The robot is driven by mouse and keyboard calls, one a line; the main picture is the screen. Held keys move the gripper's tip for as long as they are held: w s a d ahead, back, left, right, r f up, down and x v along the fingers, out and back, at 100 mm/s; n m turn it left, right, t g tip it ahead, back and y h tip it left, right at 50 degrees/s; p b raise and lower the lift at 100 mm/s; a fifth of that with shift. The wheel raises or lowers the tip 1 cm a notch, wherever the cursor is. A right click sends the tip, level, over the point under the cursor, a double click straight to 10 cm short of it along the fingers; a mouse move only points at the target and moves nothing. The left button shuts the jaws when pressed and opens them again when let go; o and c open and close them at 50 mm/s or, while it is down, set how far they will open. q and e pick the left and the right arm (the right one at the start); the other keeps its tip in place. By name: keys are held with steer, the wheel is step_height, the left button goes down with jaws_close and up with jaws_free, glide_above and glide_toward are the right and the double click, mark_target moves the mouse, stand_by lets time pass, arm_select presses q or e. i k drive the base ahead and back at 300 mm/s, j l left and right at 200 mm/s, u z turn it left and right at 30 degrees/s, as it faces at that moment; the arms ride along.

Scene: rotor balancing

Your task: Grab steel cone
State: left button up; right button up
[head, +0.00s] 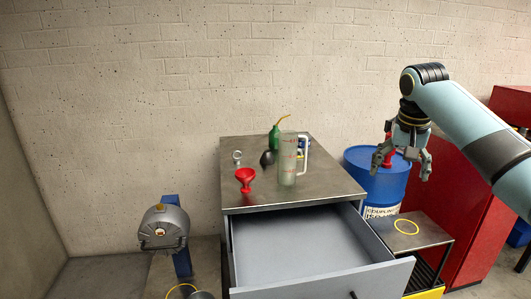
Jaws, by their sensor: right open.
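I cannot make out a steel cone for certain in the head view. A small grey metal piece (237,155) stands on the cabinet top at its left, too small to identify. A dark rounded object (267,158) lies near the green oil can (275,137). My right gripper (402,168) is open, pointing down with its fingers apart, at the right in front of the blue drum (376,189). A red part shows between its fingers, seemingly on the drum behind. I see nothing held. My left gripper is out of view.
The metal cabinet (240,195) carries a red funnel (245,176) and a clear measuring jug (288,165). Its empty drawer (300,250) hangs open in front. A grey machine (165,226) stands left. A low stand with a yellow ring (406,227) and red cabinet (440,195) are right.

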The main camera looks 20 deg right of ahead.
mark_target(267, 158)
steer(key=i+j, duration=0.2)
steer(key=i, duration=0.25)
steer(key=i+j, duration=0.2)
steer(key=i, duration=0.25)
steer(key=i+j, duration=0.2)
steer(key=i, duration=0.3)
steer(key=i+j, duration=0.2)
steer(key=i, duration=0.25)
